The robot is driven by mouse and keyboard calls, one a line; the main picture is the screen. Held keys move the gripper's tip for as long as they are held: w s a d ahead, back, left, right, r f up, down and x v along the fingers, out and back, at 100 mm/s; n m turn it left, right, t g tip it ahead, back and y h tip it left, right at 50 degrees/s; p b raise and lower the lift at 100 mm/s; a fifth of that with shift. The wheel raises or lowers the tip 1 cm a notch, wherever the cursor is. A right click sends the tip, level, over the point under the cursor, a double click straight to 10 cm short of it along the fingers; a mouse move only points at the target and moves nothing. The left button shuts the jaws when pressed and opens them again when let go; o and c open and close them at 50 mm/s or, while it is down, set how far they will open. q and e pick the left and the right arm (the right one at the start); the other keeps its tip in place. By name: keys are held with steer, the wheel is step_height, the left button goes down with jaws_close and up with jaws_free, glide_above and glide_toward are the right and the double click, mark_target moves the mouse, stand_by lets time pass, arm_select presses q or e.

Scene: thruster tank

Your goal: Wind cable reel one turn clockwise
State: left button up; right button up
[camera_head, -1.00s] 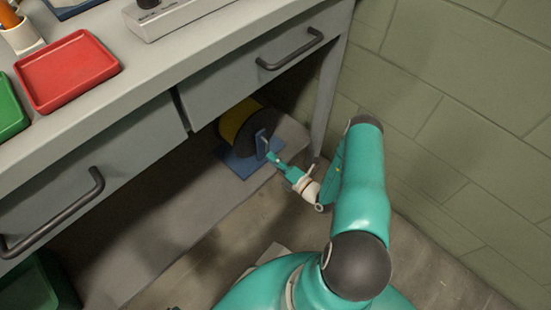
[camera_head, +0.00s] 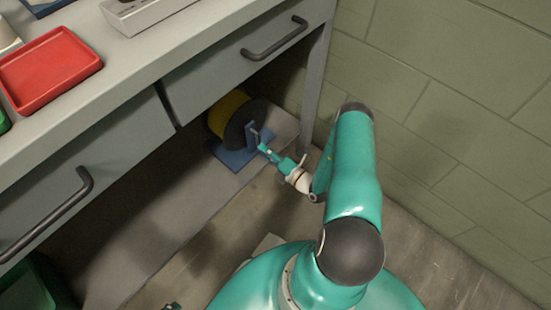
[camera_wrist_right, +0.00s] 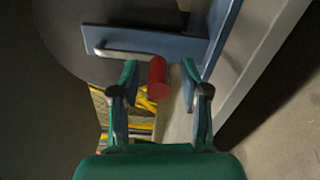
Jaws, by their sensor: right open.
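The cable reel, with yellow cable (camera_head: 226,112) and a dark round flange, stands on a blue stand (camera_head: 232,157) on the lower shelf under the bench. In the right wrist view the dark flange (camera_wrist_right: 75,45), a blue bar, a grey crank arm (camera_wrist_right: 125,53) and a red crank knob (camera_wrist_right: 157,78) show. My right gripper (camera_head: 264,149) is at the near side of the reel. Its fingers (camera_wrist_right: 160,75) are open, one on each side of the red knob, with visible gaps. At the bottom edge of the head view is a small teal bit, perhaps my left gripper; its state is unclear.
The bench leg (camera_head: 313,95) stands close right of the reel, and the block wall (camera_head: 450,110) is further right. A drawer with a dark handle (camera_head: 275,40) is above the reel. A red tray (camera_head: 48,68) lies on the bench top. Floor is clear in front of the shelf.

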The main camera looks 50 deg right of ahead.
steer(key=s+a, duration=0.1)
steer(key=s, duration=1)
steer(key=shift+s, duration=0.3)
